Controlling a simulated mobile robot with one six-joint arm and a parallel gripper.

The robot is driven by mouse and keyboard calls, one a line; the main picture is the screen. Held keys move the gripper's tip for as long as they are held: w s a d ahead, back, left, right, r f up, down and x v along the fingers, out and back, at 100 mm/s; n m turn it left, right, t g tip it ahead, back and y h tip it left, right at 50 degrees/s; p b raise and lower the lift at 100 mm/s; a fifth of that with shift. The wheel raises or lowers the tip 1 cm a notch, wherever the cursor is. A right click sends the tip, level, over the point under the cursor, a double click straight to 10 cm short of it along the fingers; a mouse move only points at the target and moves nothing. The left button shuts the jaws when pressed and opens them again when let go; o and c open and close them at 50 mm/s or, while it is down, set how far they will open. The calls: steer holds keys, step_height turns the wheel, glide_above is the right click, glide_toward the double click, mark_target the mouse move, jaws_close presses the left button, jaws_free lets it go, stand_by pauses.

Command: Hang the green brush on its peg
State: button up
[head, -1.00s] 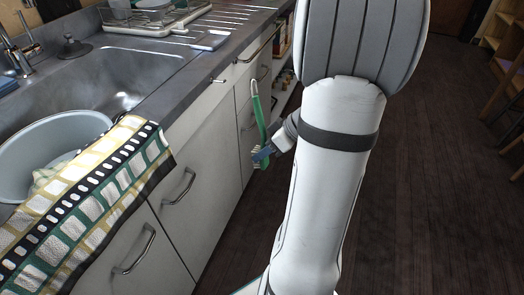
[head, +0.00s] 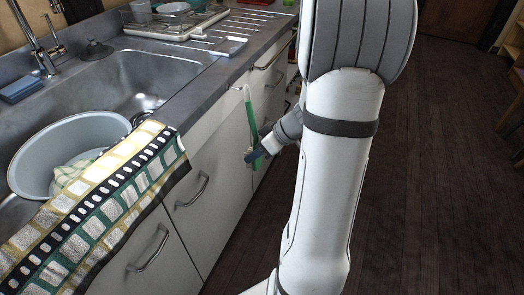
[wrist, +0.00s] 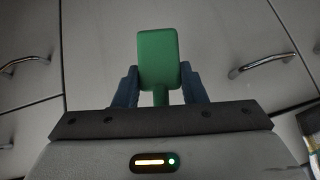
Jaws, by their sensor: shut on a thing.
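The green brush (head: 250,112) hangs upright from my gripper (head: 256,155), its long handle pointing up and its pale tip at the height of the counter's front edge. The tip is right beside a small pale peg (head: 237,88) on the cabinet front; I cannot tell whether they touch. In the wrist view, my gripper (wrist: 159,88) has its two blue fingers closed on either side of the brush's green block (wrist: 158,58). The bristles are mostly hidden there.
White cabinet fronts with metal handles (head: 193,190) stand close behind the brush. The grey counter (head: 205,85) carries a sink, a basin (head: 70,140) and a dish rack (head: 165,25). A patterned towel (head: 110,210) drapes over the edge. The dark floor at right is clear.

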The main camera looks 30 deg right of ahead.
mark_target(247, 152)
steer(key=shift+w+a+p, duration=0.5)
steer(key=shift+w+p, duration=0.1)
steer(key=shift+w+a+f+b, duration=0.15)
steer(key=shift+f+b, duration=0.15)
steer(key=shift+b, duration=0.2)
steer(key=shift+w+a+f+b, duration=0.15)
steer(key=shift+w+f+b, duration=0.15)
steer(key=shift+b, duration=0.75)
steer(key=shift+a, duration=0.15)
steer(key=o, duration=1.1)
steer(key=shift+w, duration=0.1)
steer(key=shift+o, duration=0.2)
